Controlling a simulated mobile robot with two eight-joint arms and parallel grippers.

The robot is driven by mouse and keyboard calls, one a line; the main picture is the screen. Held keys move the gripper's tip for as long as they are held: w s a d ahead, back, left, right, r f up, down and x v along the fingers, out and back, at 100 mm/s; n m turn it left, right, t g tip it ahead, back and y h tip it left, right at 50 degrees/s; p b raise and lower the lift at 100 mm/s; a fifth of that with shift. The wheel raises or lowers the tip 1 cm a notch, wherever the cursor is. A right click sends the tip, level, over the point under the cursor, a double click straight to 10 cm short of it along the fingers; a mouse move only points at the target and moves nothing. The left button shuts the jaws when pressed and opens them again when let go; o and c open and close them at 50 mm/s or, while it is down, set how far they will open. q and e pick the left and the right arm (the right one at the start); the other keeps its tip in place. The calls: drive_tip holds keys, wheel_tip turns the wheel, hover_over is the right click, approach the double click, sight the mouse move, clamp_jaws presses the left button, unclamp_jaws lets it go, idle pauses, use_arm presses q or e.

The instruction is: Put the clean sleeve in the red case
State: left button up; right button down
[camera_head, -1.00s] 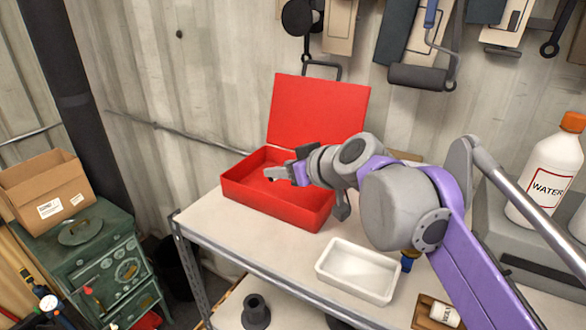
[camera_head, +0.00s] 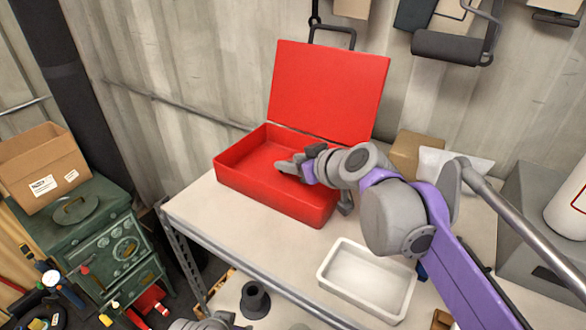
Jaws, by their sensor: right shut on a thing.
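The red case (camera_head: 275,197) stands on the shelf top with its lid (camera_head: 328,92) raised and leaning back. My right gripper (camera_head: 289,166) reaches in from the right over the right part of the open case. It is shut on a small grey piece that looks like the sleeve (camera_head: 284,165), partly hidden by the jaws and hard to tell from them. The piece is over the case's inside; I cannot tell whether it touches the floor. A grey part at the bottom edge may be my left arm; no left fingers show.
An empty white tray (camera_head: 325,273) stands at the shelf's front edge, right of the case. A cardboard-coloured box (camera_head: 404,154) and a pale packet (camera_head: 452,160) stand behind my right arm. A dark flanged part (camera_head: 255,302) sits on the lower shelf.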

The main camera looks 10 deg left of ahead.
drive_tip(key=shift+f, duration=0.85)
drive_tip(key=shift+s, duration=0.1)
drive_tip(key=shift+c, duration=1.7)
unclamp_jaws()
drive_tip(key=v, duration=1.2)
drive_tip(key=shift+r, duration=0.15)
